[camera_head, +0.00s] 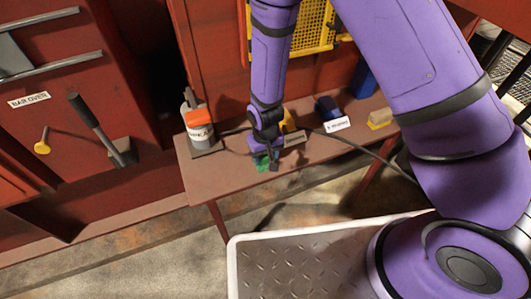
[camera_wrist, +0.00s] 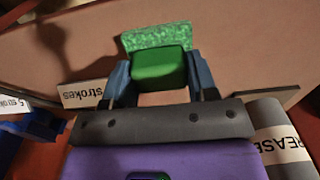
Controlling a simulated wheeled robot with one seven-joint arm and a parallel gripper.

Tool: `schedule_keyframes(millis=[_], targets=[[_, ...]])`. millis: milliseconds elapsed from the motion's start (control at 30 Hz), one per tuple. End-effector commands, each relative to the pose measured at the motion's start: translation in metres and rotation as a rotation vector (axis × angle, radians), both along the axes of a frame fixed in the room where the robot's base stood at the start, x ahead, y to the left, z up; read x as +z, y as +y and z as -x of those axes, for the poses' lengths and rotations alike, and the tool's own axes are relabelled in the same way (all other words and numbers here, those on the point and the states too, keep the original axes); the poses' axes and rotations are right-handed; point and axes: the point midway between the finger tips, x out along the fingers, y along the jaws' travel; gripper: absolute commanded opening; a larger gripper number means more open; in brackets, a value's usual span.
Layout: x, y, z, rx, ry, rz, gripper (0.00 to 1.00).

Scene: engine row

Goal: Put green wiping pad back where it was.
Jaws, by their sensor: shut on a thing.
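The green wiping pad (camera_wrist: 160,68) has a smooth dark green block and a mottled lighter green strip along its far side. My gripper (camera_wrist: 161,80) is shut on the block, with one blue-grey finger on each side. In the head view the pad (camera_head: 262,161) shows as a small green patch under my gripper (camera_head: 265,164), close to the front edge of the brown bench (camera_head: 228,178). My gripper partly hides it there. I cannot tell whether the pad touches the bench top.
A blue thing (camera_head: 327,107), a white card (camera_head: 337,125) and a yellow block (camera_head: 380,118) are to the right. A dark cable crosses the bench.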

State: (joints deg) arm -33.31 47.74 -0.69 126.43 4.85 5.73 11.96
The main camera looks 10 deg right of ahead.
Motion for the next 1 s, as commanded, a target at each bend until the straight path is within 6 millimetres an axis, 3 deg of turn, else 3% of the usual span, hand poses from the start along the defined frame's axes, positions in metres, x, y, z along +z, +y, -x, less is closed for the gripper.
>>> schedule_keyframes(millis=[33, 67, 167, 567, 1000], targets=[[-0.002, 0.0, 0.0, 0.0, 0.001, 0.0, 0.34], [-0.002, 0.0, 0.0, 0.0, 0.0, 0.0, 0.57], [-0.001, 0.0, 0.0, 0.0, 0.0, 0.0, 0.78], [0.006, 0.0, 0.0, 0.0, -0.001, 0.0, 0.78], [0.076, 0.0, -0.001, 0.0, -0.004, -0.002, 0.78]])
